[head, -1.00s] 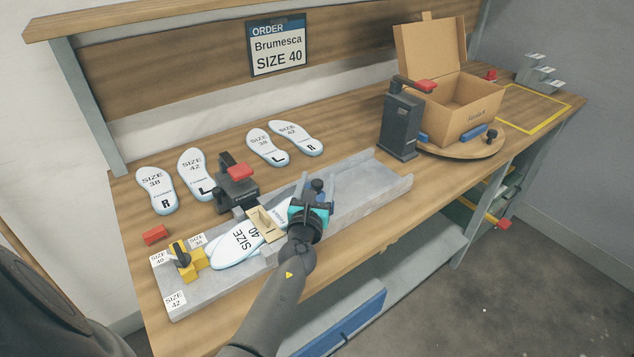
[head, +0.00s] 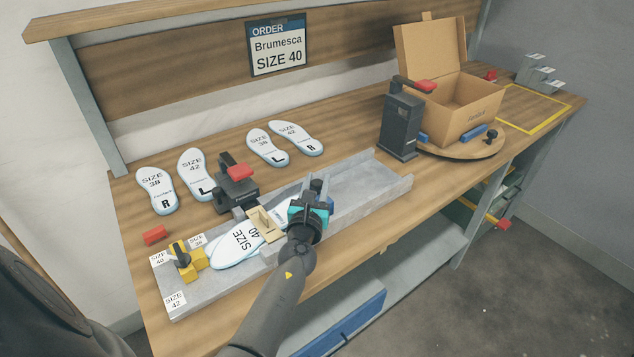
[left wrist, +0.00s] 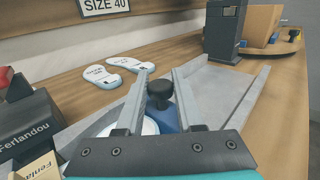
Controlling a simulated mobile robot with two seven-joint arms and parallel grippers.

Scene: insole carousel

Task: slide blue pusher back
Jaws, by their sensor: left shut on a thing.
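The blue pusher (left wrist: 166,118) with its black knob (left wrist: 160,94) sits in the grey channel (head: 370,183). My left gripper (head: 316,188) is over the channel, its two fingers shut on the pusher's knob, as the left wrist view also shows (left wrist: 160,100). In the head view the gripper hides most of the pusher. White insoles marked SIZE 40 (head: 238,243) lie in the channel to the left of the pusher, passing under a small cream frame (head: 265,226). My right gripper is not in view.
A black stamp unit with a red handle (head: 238,172) stands behind the channel. A yellow stop (head: 192,257) is at its left end. Several loose insoles (head: 197,172) lie behind. An open cardboard box (head: 470,108) stands at right. The channel right of the gripper is empty.

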